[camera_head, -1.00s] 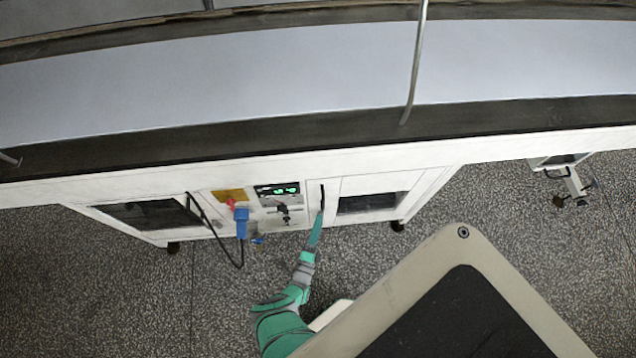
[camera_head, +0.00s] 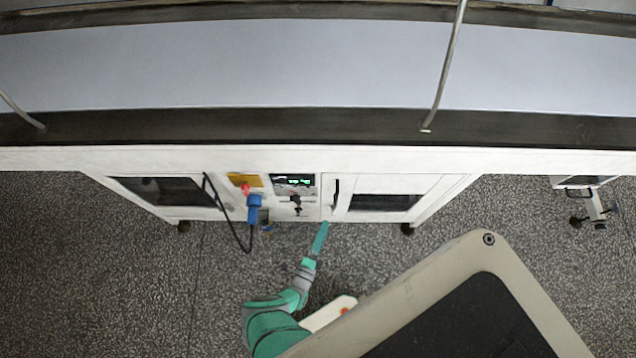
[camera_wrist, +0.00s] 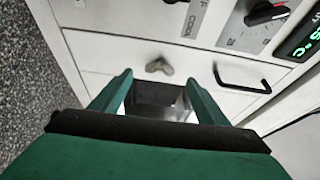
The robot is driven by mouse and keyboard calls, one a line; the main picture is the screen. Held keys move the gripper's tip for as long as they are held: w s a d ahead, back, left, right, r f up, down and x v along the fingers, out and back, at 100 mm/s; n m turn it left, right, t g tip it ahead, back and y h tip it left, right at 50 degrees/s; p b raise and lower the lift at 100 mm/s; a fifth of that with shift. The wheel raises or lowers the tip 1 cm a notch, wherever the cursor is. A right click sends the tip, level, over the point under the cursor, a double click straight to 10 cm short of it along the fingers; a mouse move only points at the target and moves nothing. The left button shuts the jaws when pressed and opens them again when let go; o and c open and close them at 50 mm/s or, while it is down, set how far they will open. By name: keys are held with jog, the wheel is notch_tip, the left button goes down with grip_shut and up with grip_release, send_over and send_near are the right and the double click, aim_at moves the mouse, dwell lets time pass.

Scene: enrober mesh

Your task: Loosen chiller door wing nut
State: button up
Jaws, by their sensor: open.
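The wing nut (camera_wrist: 159,66) is a small beige-grey two-lobed piece on the white panel in the wrist view, just beyond and between my fingertips. My gripper (camera_wrist: 157,82) is open, with two green fingers apart and nothing between them. The fingers seem short of the nut, not around it. In the head view my gripper (camera_head: 321,236) points at the lower front of the white machine, near the chiller door (camera_head: 383,200) with its dark window and black handle (camera_head: 336,193). I cannot make out the wing nut in the head view.
A control panel with a green display (camera_head: 293,181) and a black dial (camera_wrist: 266,13) sits beside the door. A blue plug (camera_head: 254,208) with a hanging black cable is left of it. The black handle (camera_wrist: 241,79) stands out right of the nut. Speckled floor is clear in front.

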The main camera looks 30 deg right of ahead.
jog(key=shift+v, duration=2.75)
